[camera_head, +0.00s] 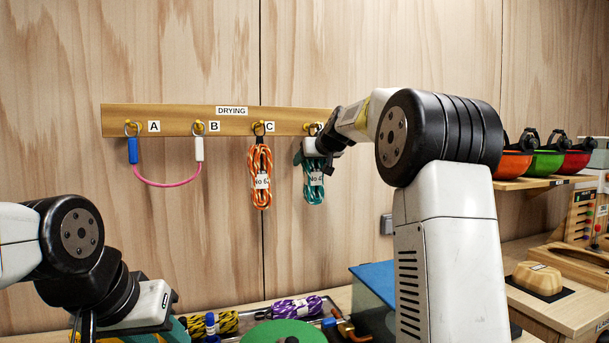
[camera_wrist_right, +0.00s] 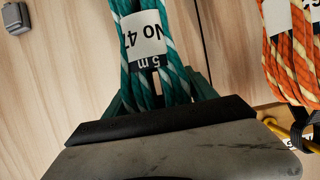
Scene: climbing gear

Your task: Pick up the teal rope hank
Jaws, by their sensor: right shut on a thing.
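The teal rope hank (camera_head: 313,190) hangs at the fourth hook of the wooden rail (camera_head: 180,121) marked DRYING. It has a white label, and in the right wrist view the hank (camera_wrist_right: 173,80) fills the upper middle with its label upside down. My right gripper (camera_head: 313,148) is shut on the upper part of the hank, just below the rail. The hook above it is partly hidden by my right gripper and wrist. My left gripper (camera_head: 88,325) is low at the left, partly cut off by the frame edge; its fingers do not show clearly.
An orange rope hank (camera_head: 260,178) hangs close by on hook C. A pink cord (camera_head: 165,184) with blue and white ends spans hooks A and B. Below lie a purple rope bundle (camera_head: 297,308) and a green disc (camera_head: 282,333). Helmets (camera_head: 546,163) sit on a shelf at right.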

